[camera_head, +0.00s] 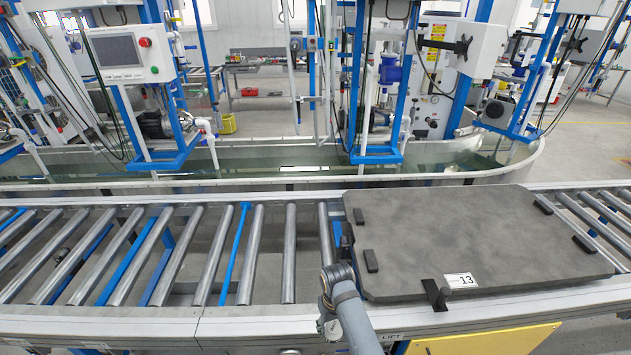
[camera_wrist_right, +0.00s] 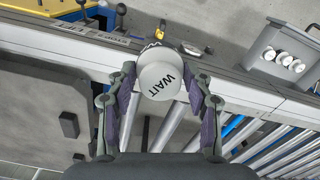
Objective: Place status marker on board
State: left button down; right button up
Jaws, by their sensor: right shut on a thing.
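My right gripper (camera_wrist_right: 163,88) is shut on a white round status marker (camera_wrist_right: 160,82) in the right wrist view. The marker's face reads "WAIT", and one pad presses on each side of it. In the head view my right arm (camera_head: 348,305) reaches in from the bottom, over the front rail just left of a dark grey slab. I cannot tell for certain which thing is the board. A grey panel or tray (camera_wrist_right: 262,68) with several white round discs (camera_wrist_right: 283,60) shows at the upper right of the right wrist view. My left gripper is not in view.
The dark grey slab (camera_head: 480,235), with small black blocks and a tag "13" (camera_head: 461,280), lies on the roller conveyor. Bare rollers (camera_head: 245,255) stretch to its left. A yellow panel (camera_head: 485,343) sits below the front rail. Behind stand a water trough (camera_head: 270,178) and blue-framed stations.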

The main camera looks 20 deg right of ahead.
aim_at(484, 227)
jog(key=l, duration=2.95)
jog(key=i+l, duration=0.25)
jog(key=l, duration=0.2)
